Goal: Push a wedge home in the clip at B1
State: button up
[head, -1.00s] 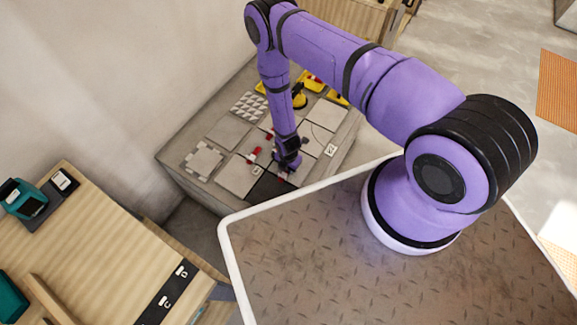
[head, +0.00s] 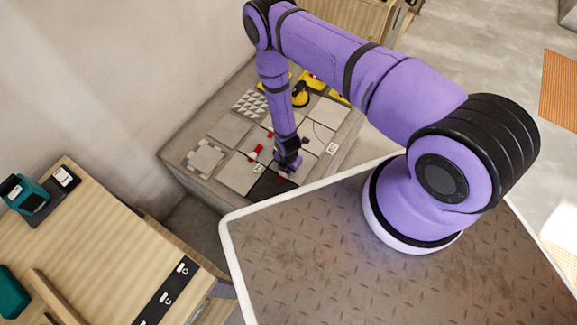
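My gripper (head: 288,162) is low over the tiled platform, at the near part of the tile joints; its fingers are too small and dark to tell open from shut. A red wedge (head: 256,152) sits at a tile joint just left of my gripper. Another small red piece (head: 282,180) shows just below my gripper, by the dark empty square. A further bit of red shows beside my forearm. Small white label cards lie on the tiles, one left of my gripper (head: 257,169) and one to the right (head: 332,148); their letters are not readable. Which clip is B1 I cannot tell.
Grey tiles (head: 238,174) and patterned tiles (head: 206,158) cover the platform. Yellow and black tools (head: 301,95) lie at its back. A wall rises on the left. A wooden bench (head: 95,245) with teal devices stands at the lower left.

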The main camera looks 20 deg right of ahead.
jog(key=shift+s+a, duration=0.2)
jog(key=shift+a, duration=0.1)
dwell(0.8)
dwell(0.3)
jog(key=o, duration=0.9)
jog(key=shift+r, duration=0.1)
notch_tip(320, 180, up, 11)
jog(key=shift+f, duration=0.2)
